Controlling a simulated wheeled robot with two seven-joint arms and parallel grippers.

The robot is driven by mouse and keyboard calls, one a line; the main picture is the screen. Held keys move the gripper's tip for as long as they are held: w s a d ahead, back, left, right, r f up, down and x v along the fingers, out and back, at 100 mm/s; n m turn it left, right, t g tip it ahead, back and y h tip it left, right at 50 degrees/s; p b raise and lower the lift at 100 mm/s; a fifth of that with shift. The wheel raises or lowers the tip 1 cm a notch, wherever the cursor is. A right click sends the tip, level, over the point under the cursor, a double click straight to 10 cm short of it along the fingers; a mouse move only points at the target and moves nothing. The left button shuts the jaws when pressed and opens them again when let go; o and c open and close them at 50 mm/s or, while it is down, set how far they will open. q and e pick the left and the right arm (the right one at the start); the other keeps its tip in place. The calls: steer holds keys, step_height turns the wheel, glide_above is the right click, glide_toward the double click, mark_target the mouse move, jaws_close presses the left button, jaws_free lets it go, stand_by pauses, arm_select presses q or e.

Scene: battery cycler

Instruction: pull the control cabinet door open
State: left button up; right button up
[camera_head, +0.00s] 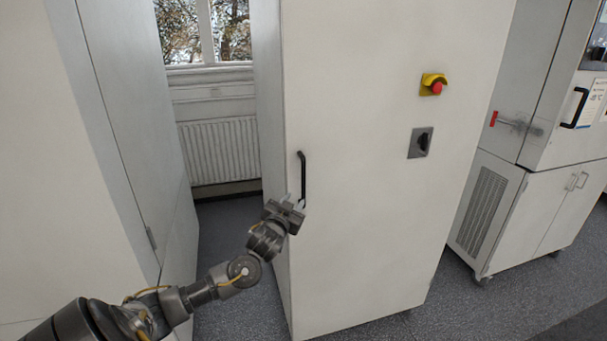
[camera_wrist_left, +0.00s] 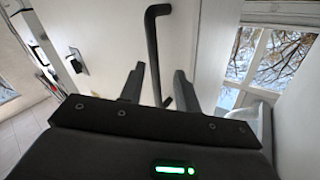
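The control cabinet door (camera_head: 370,230) is a tall white panel that looks shut. Its black vertical bar handle (camera_head: 301,175) is near the door's left edge. My left gripper (camera_head: 297,203) is at the handle's lower end. In the left wrist view the handle (camera_wrist_left: 153,45) runs down between the two spread fingers of my left gripper (camera_wrist_left: 160,84), with a gap on each side. Whether the fingertips reach past the bar is hard to tell. My right gripper is in neither view.
A red emergency button on a yellow base (camera_head: 433,85) and a black rotary switch (camera_head: 421,142) are on the door. A pale cabinet (camera_head: 120,110) stands to the left. A white test unit (camera_head: 520,200) stands to the right. Grey floor (camera_head: 480,305) is free in front.

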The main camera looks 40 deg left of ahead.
mark_target(303, 176)
arm_select(q)
steer(key=s+d+r+n, duration=0.3)
steer(key=s+r, duration=0.1)
steer(key=r, duration=0.3)
steer(key=shift+n, duration=0.4)
steer(key=p+x, duration=0.3)
steer(key=x, duration=0.7)
steer(key=shift+w+a+f+p, duration=0.15)
steer(key=shift+w+a+p, duration=0.05)
steer(key=shift+a+p, duration=0.15)
steer(key=shift+w+a+f, duration=0.15)
steer(key=shift+w, duration=0.4)
steer(key=shift+c, duration=0.4)
jaws_close()
